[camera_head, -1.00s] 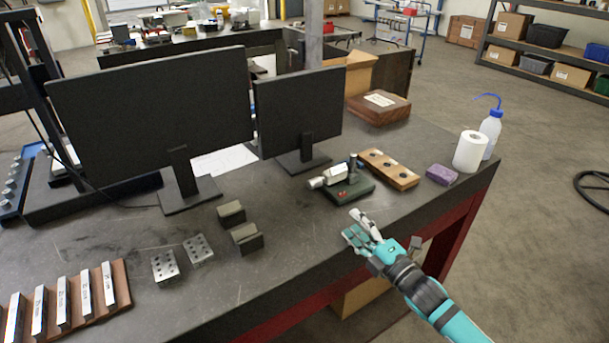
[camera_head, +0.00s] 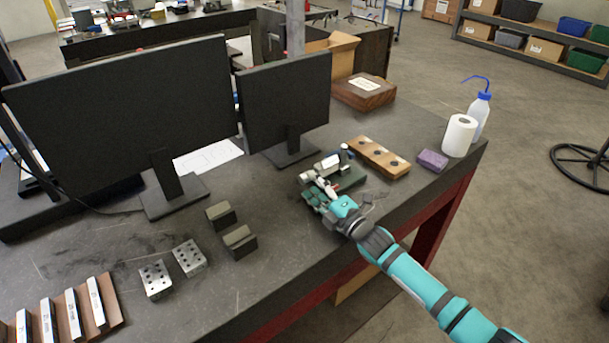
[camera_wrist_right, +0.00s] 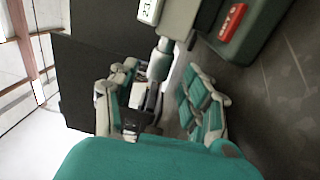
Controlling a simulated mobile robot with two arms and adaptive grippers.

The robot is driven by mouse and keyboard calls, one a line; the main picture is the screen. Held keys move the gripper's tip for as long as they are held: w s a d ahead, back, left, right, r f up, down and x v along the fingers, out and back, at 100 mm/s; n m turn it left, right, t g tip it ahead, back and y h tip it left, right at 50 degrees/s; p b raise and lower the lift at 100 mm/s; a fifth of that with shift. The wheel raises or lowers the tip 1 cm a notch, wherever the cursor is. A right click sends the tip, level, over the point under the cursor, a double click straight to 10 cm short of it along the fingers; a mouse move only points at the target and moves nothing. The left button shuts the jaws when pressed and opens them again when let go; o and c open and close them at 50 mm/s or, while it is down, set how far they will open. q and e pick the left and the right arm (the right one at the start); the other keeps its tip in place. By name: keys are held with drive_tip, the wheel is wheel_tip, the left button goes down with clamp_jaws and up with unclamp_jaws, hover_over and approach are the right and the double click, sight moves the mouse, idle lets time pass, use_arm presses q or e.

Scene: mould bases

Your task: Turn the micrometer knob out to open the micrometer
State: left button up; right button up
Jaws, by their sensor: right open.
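The micrometer (camera_head: 331,162) lies in a dark green stand (camera_head: 352,179) near the front edge of the bench, with its knob end toward the left. In the right wrist view its display (camera_wrist_right: 150,10) is at the top and its silver barrel (camera_wrist_right: 160,62) runs down between my fingers. My right gripper (camera_head: 313,188) is at the knob end, with teal and white fingers. In the right wrist view the open gripper (camera_wrist_right: 165,92) has fingers on both sides of the barrel. Contact cannot be told. The knob itself is partly hidden. My left gripper is not in view.
Two monitors (camera_head: 125,100) stand behind on the left. A wooden block with holes (camera_head: 380,157), a purple block (camera_head: 432,160), a paper roll (camera_head: 459,136) and a wash bottle (camera_head: 480,112) are to the right. Dark blocks (camera_head: 238,241) and drilled metal blocks (camera_head: 188,257) lie on the left.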

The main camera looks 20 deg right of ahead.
sight(308, 181)
drive_tip(key=shift+x, duration=2.05)
drive_tip(key=shift+c, duration=0.2)
clamp_jaws()
